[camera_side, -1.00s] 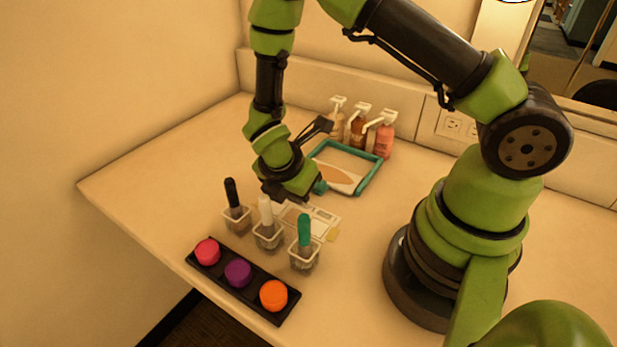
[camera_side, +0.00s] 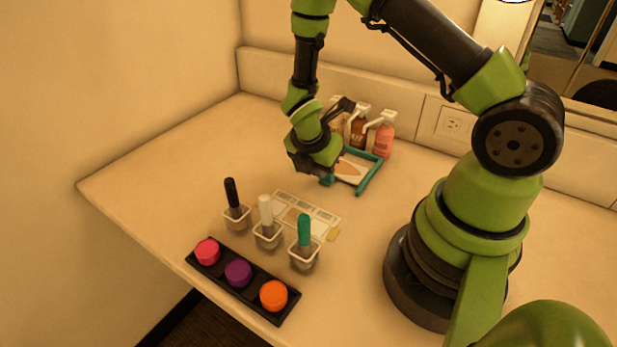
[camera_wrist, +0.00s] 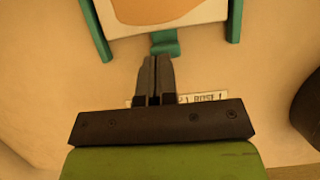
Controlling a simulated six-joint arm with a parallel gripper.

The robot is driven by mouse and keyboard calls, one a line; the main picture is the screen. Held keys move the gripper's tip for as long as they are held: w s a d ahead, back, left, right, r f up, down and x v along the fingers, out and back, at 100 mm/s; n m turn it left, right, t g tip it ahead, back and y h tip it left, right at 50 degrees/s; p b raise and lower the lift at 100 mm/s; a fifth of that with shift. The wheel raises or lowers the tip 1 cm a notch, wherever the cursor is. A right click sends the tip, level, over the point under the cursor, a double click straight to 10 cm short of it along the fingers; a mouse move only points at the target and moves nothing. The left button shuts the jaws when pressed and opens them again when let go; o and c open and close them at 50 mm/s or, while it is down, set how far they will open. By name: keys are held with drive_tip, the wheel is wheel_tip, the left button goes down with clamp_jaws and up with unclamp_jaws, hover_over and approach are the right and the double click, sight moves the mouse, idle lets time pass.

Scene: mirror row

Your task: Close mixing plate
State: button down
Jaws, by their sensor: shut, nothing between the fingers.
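The mixing plate (camera_side: 350,172) lies flat on the counter in front of the bottles, a pale panel with an orange-brown shape inside a teal frame. In the wrist view the plate (camera_wrist: 205,14) is cut off at the top, and its teal tab (camera_wrist: 165,43) points toward my gripper. My gripper (camera_side: 323,178) is at the plate's front left, low over the counter, and hides part of it. In the wrist view its fingers (camera_wrist: 153,62) are together and empty, just short of the tab; I cannot tell whether they touch it.
A printed card (camera_side: 305,215) lies in front of the plate. Three small holders with a black (camera_side: 231,192), a white (camera_side: 265,210) and a teal handle (camera_side: 304,230) stand nearer. A black tray (camera_side: 218,273) holds three coloured pots. Pump bottles (camera_side: 384,140) stand behind. The left counter is clear.

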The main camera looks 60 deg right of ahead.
drive_tip(key=d, duration=0.3)
drive_tip(key=shift+d, duration=0.2)
drive_tip(key=a, duration=0.4)
drive_tip(key=shift+a, duration=0.2)
drive_tip(key=s+a+r+m+t+y, duration=0.1)
drive_tip(key=s+a+r+m+t, duration=0.15)
drive_tip(key=r+m, duration=0.6)
drive_tip(key=s+a+r+m+t+y, duration=0.1)
drive_tip(key=s+a+r+m+y, duration=0.15)
drive_tip(key=r, duration=1.05)
drive_tip(key=s+a+r+m+t+y, duration=0.3)
drive_tip(key=s+a+r+m, duration=0.2)
drive_tip(key=m, duration=0.6)
drive_tip(key=s+r, duration=0.2)
drive_tip(key=s, duration=0.1)
drive_tip(key=shift+a+t, duration=0.15)
drive_tip(key=shift+t, duration=0.2)
